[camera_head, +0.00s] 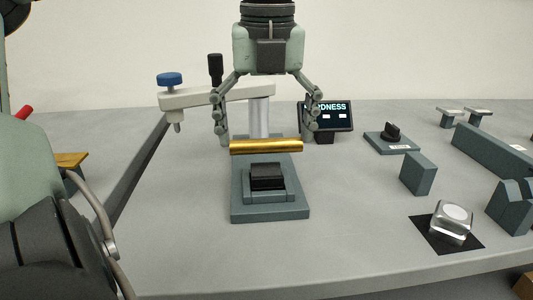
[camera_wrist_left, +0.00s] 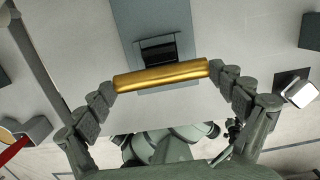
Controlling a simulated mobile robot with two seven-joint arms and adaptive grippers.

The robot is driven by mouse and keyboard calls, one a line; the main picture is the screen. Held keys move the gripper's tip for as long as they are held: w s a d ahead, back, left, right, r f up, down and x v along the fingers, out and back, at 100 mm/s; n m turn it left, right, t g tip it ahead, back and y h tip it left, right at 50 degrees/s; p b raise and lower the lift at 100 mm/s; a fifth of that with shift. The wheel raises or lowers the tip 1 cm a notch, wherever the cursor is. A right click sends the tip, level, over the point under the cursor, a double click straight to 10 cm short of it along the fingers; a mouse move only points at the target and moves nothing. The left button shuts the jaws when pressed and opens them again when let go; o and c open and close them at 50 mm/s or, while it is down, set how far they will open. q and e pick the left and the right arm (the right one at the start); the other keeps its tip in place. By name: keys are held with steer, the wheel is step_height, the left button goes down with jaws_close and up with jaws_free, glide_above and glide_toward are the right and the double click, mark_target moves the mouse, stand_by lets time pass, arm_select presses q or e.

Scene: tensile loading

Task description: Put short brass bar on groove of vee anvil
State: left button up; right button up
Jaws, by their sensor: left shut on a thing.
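The short brass bar (camera_head: 266,146) is a gold cylinder held level by its two ends. My left gripper (camera_head: 266,137) is shut on it, one finger at each end. The vee anvil (camera_head: 267,177) is a small black block on a stepped grey-green base. In the head view the bar appears just above and behind the anvil, apart from it. In the left wrist view the bar (camera_wrist_left: 160,76) crosses between the fingertips, and the dark anvil (camera_wrist_left: 158,49) shows beside its middle, its groove partly visible. My right gripper is in neither view.
A hardness tester arm with a blue knob (camera_head: 169,79) and a display (camera_head: 327,118) stand behind the bar. The table in front is clear.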

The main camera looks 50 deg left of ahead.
mark_target(267, 140)
arm_select(q)
steer(key=shift+w+f, duration=0.1)
steer(key=shift+f, duration=0.2)
step_height(267, 140, down, 2)
steer(key=shift+f, duration=0.25)
steer(key=shift+a+f, duration=0.1)
steer(key=shift+f, duration=0.35)
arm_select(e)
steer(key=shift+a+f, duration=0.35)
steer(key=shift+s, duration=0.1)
arm_select(q)
steer(key=shift+f, duration=0.1)
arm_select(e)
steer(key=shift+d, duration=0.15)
